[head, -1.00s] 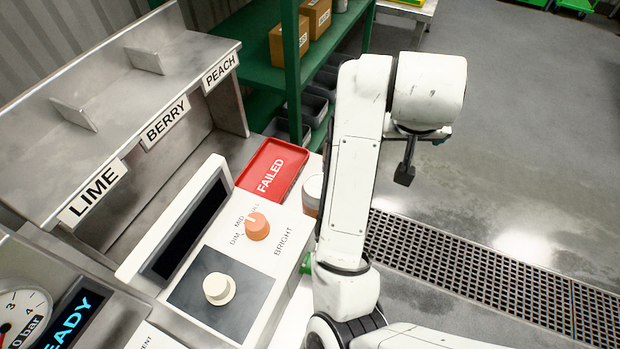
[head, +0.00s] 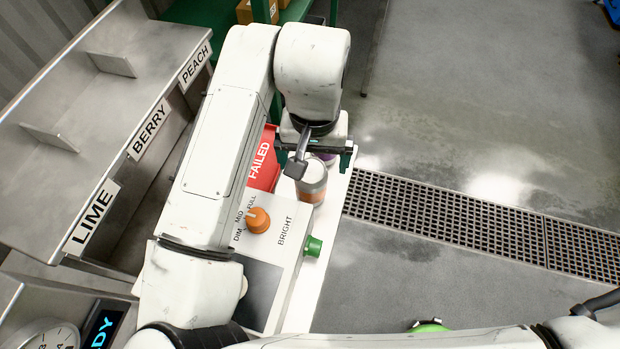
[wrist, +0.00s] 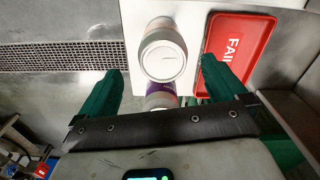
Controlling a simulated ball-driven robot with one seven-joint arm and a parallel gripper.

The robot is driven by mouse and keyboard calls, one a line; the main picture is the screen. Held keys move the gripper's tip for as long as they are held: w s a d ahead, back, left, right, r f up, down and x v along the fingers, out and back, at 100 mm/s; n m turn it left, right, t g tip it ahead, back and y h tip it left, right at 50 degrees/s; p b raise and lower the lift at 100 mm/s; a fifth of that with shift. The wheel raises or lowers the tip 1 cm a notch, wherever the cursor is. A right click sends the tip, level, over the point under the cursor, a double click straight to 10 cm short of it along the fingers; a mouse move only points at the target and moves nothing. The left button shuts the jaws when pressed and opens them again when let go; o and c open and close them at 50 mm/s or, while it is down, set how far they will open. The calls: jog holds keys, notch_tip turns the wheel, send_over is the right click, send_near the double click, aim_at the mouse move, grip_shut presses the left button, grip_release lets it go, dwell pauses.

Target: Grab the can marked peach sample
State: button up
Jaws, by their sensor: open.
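A pale silver can with an orange band (head: 312,186) stands on the white bench top beside the red FAILED tray. In the wrist view this can (wrist: 164,52) shows its round lid, ahead of and between my fingertips. A can with a purple band (head: 326,157) stands behind it, partly hidden by my gripper; in the wrist view the purple can (wrist: 161,93) lies between my fingers, partly hidden by the gripper body. No "peach sample" marking is legible on either can. My gripper (head: 315,152) has green fingers, is open, and is above the cans, holding nothing.
The red FAILED tray (head: 262,165) lies just left of the cans. A panel with an orange knob (head: 257,220) and a green button (head: 313,246) is in front. A steel shelf (head: 120,110) labelled LIME, BERRY and PEACH stands at left. Open floor with a drain grate (head: 480,222) lies right.

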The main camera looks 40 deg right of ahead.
aim_at(311, 170)
jog(key=shift+a+f+p, duration=0.15)
jog(key=shift+f+p, duration=0.2)
jog(key=shift+f, duration=1.2)
jog(key=shift+a+f+p, duration=0.1)
jog(key=shift+f+p, duration=0.2)
jog(key=shift+f, duration=1.2)
jog(key=shift+w, duration=0.1)
jog(key=c, duration=1.4)
jog(key=shift+r, duration=0.1)
